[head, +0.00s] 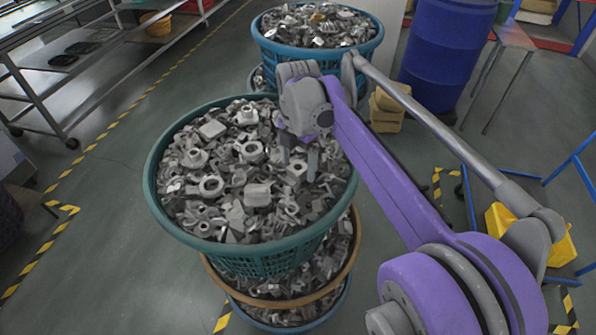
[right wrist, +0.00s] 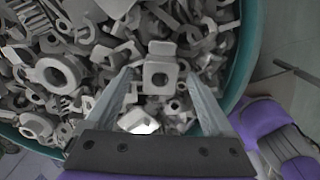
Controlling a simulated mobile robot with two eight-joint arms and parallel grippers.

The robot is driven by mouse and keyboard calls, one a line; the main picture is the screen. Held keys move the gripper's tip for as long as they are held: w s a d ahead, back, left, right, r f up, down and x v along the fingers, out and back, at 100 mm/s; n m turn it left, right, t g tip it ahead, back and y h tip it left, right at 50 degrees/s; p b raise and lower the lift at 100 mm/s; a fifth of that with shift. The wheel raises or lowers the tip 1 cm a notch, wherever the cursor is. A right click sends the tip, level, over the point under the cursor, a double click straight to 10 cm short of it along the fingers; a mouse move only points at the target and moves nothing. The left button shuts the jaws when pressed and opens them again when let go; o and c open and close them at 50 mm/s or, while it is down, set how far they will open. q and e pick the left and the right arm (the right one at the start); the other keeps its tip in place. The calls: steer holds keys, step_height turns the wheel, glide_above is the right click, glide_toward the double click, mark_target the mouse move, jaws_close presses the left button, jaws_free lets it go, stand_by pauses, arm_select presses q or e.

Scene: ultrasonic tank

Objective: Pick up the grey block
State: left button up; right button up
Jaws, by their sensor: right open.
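Many grey metal parts fill the green basket (head: 152,200), and several are block-shaped, so I cannot tell for sure which is the grey block. In the right wrist view a squarish grey block with a round hole (right wrist: 160,77) lies between and beyond my fingertips. A plain grey block-like part (head: 257,195) lies near the middle of the pile in the head view. My right gripper (head: 298,165) points down over the right part of the basket, open, with nothing held; its two fingers also show in the right wrist view (right wrist: 160,95). My left gripper is not in view.
Another basket (head: 264,47) of metal parts stands behind, and a stacked one with a tan rim (head: 345,270) is below. A blue barrel (head: 447,55) stands at the back right. A metal rack (head: 60,110) is at left. The floor between is clear.

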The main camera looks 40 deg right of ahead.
steer(key=shift+f, duration=0.6)
jaws_close()
